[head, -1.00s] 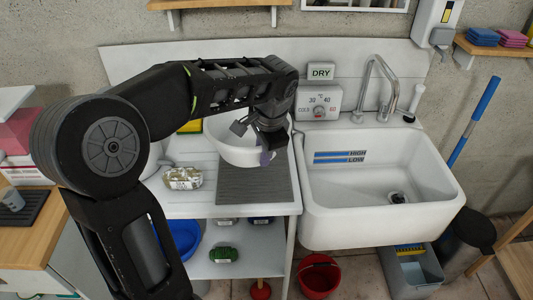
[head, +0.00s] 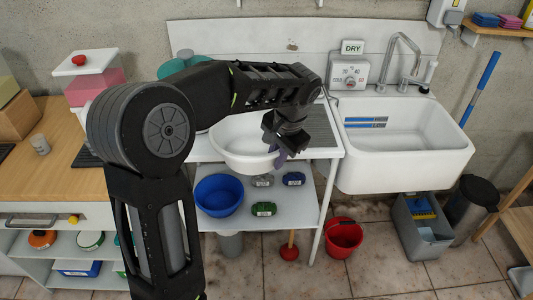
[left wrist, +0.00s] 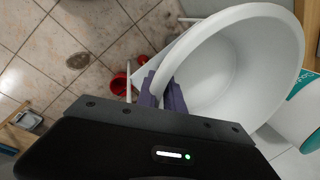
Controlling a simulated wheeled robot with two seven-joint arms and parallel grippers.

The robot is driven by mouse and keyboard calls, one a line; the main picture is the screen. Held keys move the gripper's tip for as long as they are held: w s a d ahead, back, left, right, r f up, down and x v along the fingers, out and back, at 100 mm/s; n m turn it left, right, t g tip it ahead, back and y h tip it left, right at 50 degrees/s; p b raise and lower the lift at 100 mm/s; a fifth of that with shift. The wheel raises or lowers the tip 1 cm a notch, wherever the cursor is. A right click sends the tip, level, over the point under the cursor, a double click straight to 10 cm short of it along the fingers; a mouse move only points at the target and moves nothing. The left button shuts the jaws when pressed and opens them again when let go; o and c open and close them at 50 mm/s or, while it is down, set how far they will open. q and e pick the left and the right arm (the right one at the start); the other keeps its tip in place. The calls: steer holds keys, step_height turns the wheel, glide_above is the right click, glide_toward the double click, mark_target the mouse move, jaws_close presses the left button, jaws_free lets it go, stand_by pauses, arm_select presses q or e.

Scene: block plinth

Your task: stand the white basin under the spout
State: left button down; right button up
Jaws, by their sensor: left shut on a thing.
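The white basin (head: 238,150) is in the head view, left of the sink, at the front of the drainboard. My left gripper (head: 279,156) is shut on its right rim. In the left wrist view, the purple fingers (left wrist: 161,92) pinch the rim of the basin (left wrist: 225,70), which looks empty inside. My arm covers part of the basin's far side. I cannot tell whether its base touches the drainboard. The curved metal spout (head: 406,48) rises behind the white sink (head: 455,155), to the right of the basin. My right gripper is not in view.
The grey ribbed mat (head: 320,128) on the drainboard lies right of the basin. A temperature box (head: 348,74) with a DRY sign stands behind. A blue bowl (head: 218,196) is on the shelf below. A red bucket (head: 343,238) stands on the floor. The sink's inside looks clear.

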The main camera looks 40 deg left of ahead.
arm_select(q)
steer(key=d+f+n, duration=0.1)
steer(key=d+f, duration=0.5)
steer(key=f, duration=0.4)
steer(key=d+f+n, duration=0.1)
steer(key=d+f, duration=0.6)
steer(key=f, duration=0.4)
steer(key=shift+s+d+f+g, duration=0.2)
steer(key=shift+g, duration=0.1)
